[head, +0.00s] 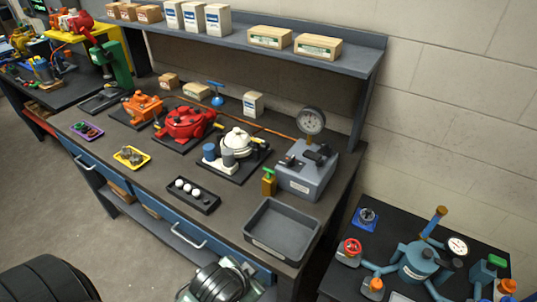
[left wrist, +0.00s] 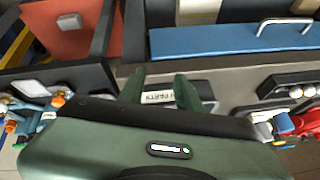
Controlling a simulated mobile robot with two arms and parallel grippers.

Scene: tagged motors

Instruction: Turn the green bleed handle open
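A small brass valve (head: 269,187) with a green T-shaped handle (head: 269,173) stands on the bench, left of a grey box with a gauge (head: 306,170). Another green handle (head: 497,261) sits on the blue fitting at the right edge of the low side table. I cannot tell from the frames which one is the bleed handle. In the left wrist view my left gripper (left wrist: 159,86) has two dark green fingers, apart and empty, in front of a tray label reading "PARTS". No green handle shows clearly in that view.
A grey tray (head: 249,233) lies at the bench's front right corner. A black holder with white balls (head: 211,207) and a white motor (head: 237,141) stand left of the brass valve. The blue drawer (left wrist: 225,42) fronts the bench. The side table (head: 329,291) is crowded.

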